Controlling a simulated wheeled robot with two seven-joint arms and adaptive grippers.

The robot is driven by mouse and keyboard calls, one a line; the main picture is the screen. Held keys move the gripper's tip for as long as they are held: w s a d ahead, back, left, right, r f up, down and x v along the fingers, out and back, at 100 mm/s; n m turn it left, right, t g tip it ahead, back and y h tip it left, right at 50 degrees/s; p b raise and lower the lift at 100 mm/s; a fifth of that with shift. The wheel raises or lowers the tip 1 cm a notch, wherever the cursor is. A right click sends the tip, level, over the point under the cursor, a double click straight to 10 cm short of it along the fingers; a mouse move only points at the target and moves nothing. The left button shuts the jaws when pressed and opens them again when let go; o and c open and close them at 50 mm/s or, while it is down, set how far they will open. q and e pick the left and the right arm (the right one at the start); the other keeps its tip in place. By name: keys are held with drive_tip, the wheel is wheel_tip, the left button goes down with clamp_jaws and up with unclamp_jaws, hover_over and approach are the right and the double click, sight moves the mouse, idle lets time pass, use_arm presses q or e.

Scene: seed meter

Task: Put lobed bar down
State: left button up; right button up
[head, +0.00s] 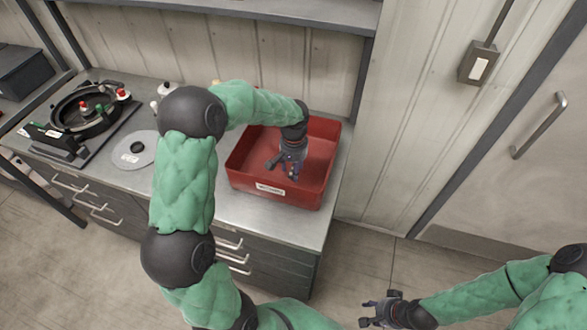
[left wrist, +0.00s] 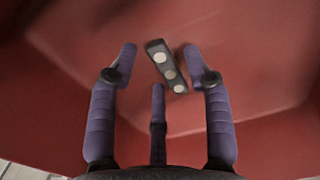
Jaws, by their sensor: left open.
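The lobed bar (left wrist: 166,66) is dark with pale round spots. In the left wrist view it sits tilted just past my fingertips, between the two outer fingers, against the red bin's inside. I cannot tell whether it touches a finger or rests fully on the floor. My left gripper (head: 285,163) is open and reaches down into the red bin (head: 265,193); it also shows in the left wrist view (left wrist: 160,65). In the head view I cannot make out the bar. My right gripper (head: 368,313) is open and empty, low in front, away from the counter.
The red bin with a white label stands at the right end of the metal counter (head: 240,212). A grey disc (head: 134,150) and a round black device (head: 88,108) on a base are to the left. A shelf (head: 300,10) hangs above. A door is at right.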

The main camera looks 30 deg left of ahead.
use_arm(q)
wheel_tip(320, 180, up, 12)
drive_tip(key=p, duration=0.2)
drive_tip(key=shift+f, duration=0.25)
drive_tip(key=shift+r, duration=0.1)
